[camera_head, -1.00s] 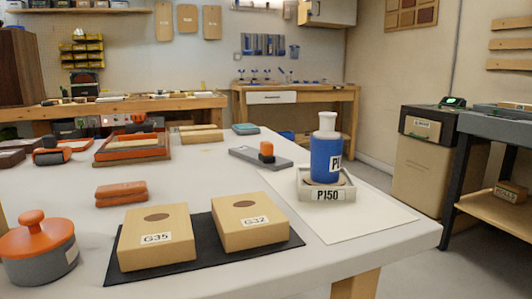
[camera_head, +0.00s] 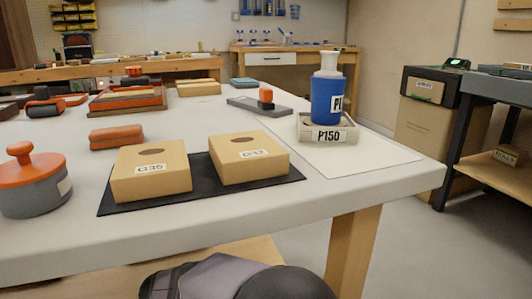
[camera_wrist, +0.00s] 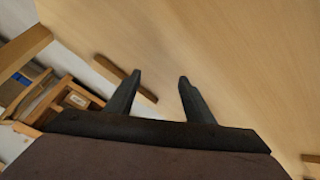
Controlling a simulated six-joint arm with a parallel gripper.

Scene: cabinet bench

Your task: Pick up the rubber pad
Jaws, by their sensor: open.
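A thin black mat (camera_head: 205,178) that looks like rubber lies flat on the white table. Two wooden blocks, one labelled G35 (camera_head: 150,172) and one G32 (camera_head: 248,158), rest on it and cover much of it. An orange-red pad-like block (camera_head: 116,138) lies behind them to the left, and a small teal pad (camera_head: 244,83) lies at the far edge. I cannot tell which is named the rubber pad. My gripper (camera_wrist: 159,76) is open and empty in the wrist view, facing a wooden surface. None of these objects shows there.
A grey pot with an orange knob (camera_head: 33,184) stands at the left. A blue bottle (camera_head: 327,95) sits in a P150 tray (camera_head: 328,134) on a white sheet (camera_head: 370,160). The table's front edge (camera_head: 220,230) is near. A wooden shelf (camera_head: 200,268) runs below.

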